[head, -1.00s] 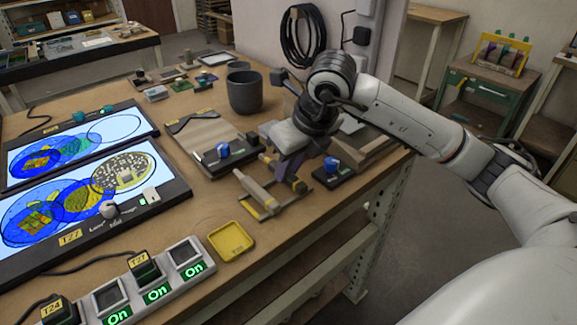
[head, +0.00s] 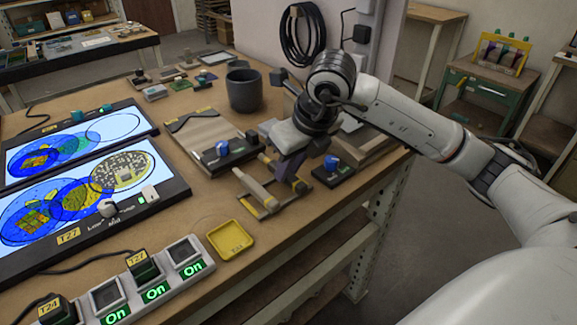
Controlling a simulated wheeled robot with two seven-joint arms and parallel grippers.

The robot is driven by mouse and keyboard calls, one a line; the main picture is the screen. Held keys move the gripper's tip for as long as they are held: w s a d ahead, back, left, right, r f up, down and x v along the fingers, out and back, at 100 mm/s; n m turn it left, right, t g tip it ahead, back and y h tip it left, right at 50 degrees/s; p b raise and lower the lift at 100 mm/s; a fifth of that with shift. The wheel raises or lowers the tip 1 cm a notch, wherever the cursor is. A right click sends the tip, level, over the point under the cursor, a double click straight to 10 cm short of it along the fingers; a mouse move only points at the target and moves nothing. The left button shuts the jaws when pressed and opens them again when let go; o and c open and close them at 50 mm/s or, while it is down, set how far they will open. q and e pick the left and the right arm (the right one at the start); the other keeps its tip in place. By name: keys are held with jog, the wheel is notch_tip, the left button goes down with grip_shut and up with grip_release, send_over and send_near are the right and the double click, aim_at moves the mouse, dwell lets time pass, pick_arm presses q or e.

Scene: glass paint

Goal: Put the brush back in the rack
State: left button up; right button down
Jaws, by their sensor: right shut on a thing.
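My right gripper (head: 294,174) is low over the front right of the bench, shut on a slim brush (head: 269,165). The brush's pale handle and dark-banded end stick out to the left of the jaws; the part between the fingers is hidden. Directly below and around it is the low wooden rack (head: 268,212), in which a thicker wooden-handled tool (head: 252,187) lies. I cannot tell whether the held brush touches the rack. My left gripper is not in view.
Black blocks with blue knobs (head: 222,148) (head: 332,163) stand on both sides of the rack. A dark grey pot (head: 244,92) is behind. A yellow tray (head: 231,240), a switch box (head: 147,285) and lit panels (head: 85,190) lie to the left. The bench edge is close on the right.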

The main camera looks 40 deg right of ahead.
jog(key=shift+f, duration=0.1)
jog(key=c, duration=1.6)
grip_release()
jog(key=v, duration=1)
jog(key=shift+r, duration=0.2)
jog(key=shift+s, duration=0.1)
